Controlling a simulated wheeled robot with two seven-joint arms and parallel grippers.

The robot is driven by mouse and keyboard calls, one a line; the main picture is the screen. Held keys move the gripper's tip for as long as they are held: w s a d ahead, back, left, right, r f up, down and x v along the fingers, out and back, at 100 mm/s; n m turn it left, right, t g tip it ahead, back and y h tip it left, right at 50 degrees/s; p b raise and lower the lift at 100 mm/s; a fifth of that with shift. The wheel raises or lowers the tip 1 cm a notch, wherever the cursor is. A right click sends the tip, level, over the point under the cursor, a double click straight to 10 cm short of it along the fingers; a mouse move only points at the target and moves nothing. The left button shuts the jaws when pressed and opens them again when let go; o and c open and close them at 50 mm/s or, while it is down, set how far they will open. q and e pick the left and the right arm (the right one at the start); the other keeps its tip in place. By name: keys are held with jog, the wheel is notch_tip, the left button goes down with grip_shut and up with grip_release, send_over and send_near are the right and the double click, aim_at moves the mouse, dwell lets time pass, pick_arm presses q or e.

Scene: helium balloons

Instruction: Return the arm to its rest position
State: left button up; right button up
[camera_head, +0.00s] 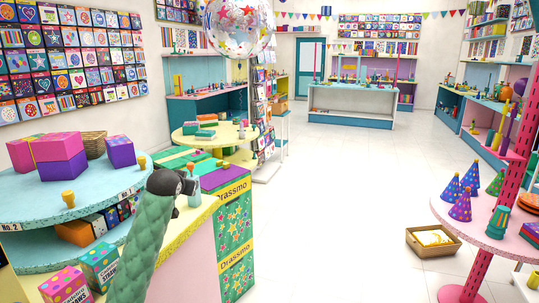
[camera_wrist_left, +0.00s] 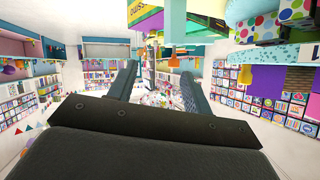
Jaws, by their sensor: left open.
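My left arm (camera_head: 145,240), green and quilted, comes up from the bottom of the head view. My left gripper (camera_head: 182,184), dark, is at its upper end, in front of the yellow-topped counter (camera_head: 200,215). In the left wrist view my left gripper (camera_wrist_left: 158,74) has its two dark teal fingers apart, with nothing held between them. A clear balloon with coloured stars (camera_head: 238,25) floats at the top of the head view, above and beyond the gripper and apart from it. My right arm and gripper are not in view.
A round blue tiered table (camera_head: 105,182) with pink and purple boxes (camera_head: 60,155) stands left of the arm. A round pink table (camera_head: 450,215) with party hats (camera_head: 460,205) is at the right. A basket (camera_head: 433,241) sits on the floor. The middle floor (camera_head: 340,200) is clear.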

pick_arm(q)
jog(key=s+d+f+g, duration=0.3)
jog(key=s+f, duration=1.1)
jog(key=s, duration=0.6)
jog(key=s+d+f+g+h, duration=0.1)
jog(key=s+d+f+g, duration=0.3)
jog(key=s+f, duration=1)
jog(key=s+d+f+g, duration=0.4)
jog(key=s+f, duration=1)
jog(key=s, duration=1.4)
jog(key=shift+d, duration=0.45)
